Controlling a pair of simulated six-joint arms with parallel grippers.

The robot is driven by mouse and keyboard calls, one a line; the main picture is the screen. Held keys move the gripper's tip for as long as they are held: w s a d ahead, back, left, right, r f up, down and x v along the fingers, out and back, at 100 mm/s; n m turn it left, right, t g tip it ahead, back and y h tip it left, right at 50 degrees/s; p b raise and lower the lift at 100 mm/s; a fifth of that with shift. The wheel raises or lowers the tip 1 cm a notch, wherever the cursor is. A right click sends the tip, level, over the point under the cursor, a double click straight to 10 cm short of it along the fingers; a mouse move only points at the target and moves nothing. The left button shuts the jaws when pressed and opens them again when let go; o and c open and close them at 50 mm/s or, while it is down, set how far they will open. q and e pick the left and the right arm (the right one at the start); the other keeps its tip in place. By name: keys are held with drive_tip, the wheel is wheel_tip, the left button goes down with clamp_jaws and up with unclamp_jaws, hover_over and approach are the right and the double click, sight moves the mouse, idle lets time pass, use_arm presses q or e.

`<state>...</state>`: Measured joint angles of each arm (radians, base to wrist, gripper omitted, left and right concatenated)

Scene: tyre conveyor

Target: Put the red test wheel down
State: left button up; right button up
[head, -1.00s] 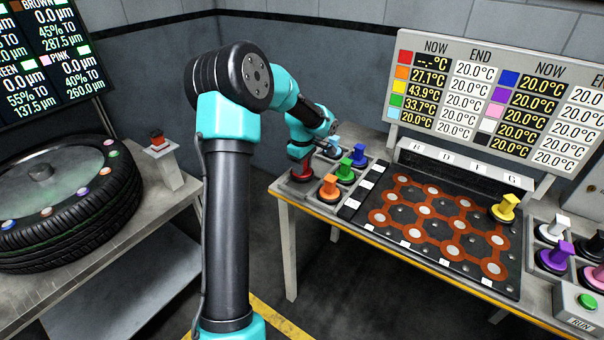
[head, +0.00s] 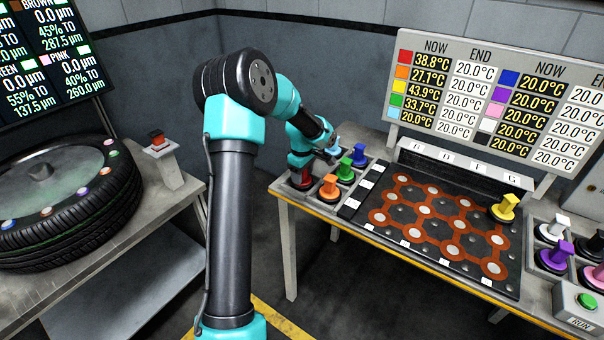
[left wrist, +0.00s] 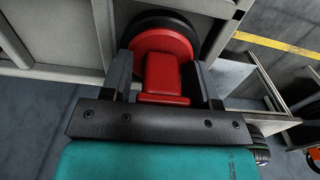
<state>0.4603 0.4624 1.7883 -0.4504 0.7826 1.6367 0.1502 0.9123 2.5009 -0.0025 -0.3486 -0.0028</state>
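The red test wheel (left wrist: 164,76) stands in the left wrist view with its red block handle toward the camera and a dark rim behind. It also shows in the head view (head: 302,183), low in the front left compartment of the left tray (head: 316,202). My left gripper (left wrist: 165,88) has one finger on each side of the handle, with narrow gaps visible on both sides. In the head view my left gripper (head: 300,167) is right above the wheel and hides much of it. My right gripper is not in view.
Orange (head: 329,187), green (head: 345,169) and blue (head: 359,154) wheels stand close beside it. A yellow wheel (head: 505,208) is on the dark board (head: 400,238). The temperature panel (head: 484,100) reads 38.8°C for red. A large tyre (head: 90,225) lies at left.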

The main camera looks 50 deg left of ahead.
use_arm(q)
drive_tip(key=shift+o, duration=0.6)
drive_tip(key=shift+r, duration=0.15)
wheel_tip(320, 180, up, 12)
